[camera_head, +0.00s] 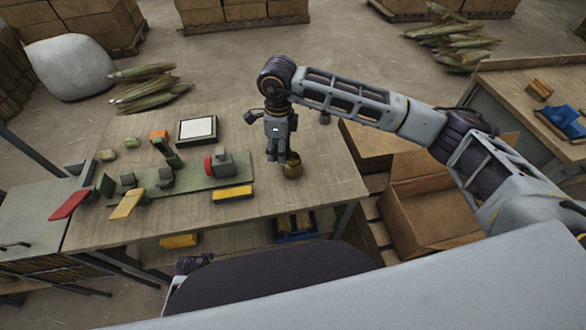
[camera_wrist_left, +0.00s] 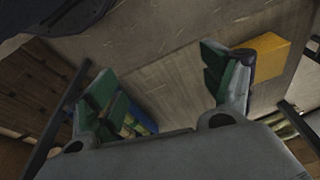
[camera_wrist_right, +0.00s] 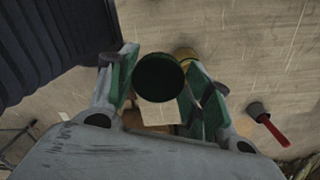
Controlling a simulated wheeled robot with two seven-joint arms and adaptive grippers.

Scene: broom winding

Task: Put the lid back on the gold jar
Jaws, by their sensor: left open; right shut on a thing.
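The gold jar (camera_head: 292,167) stands upright on the table's right part. Its yellowish rim shows partly behind the right finger in the right wrist view (camera_wrist_right: 186,53). My right gripper (camera_head: 275,157) is just left of and above the jar in the head view. In the right wrist view its green-padded fingers (camera_wrist_right: 158,90) are shut on a dark round disc (camera_wrist_right: 158,77), which looks like the lid. The disc is beside the jar in that view; the height gap cannot be told. My left gripper (camera_wrist_left: 165,85) is open and empty, low by the table's front side.
A green board (camera_head: 180,190) with blocks and a red-ended grey part (camera_head: 217,164) lies left of the jar. A yellow block (camera_head: 232,193) is at the front. A white square tray (camera_head: 197,130) lies behind. Open cardboard boxes (camera_head: 420,210) stand right of the table.

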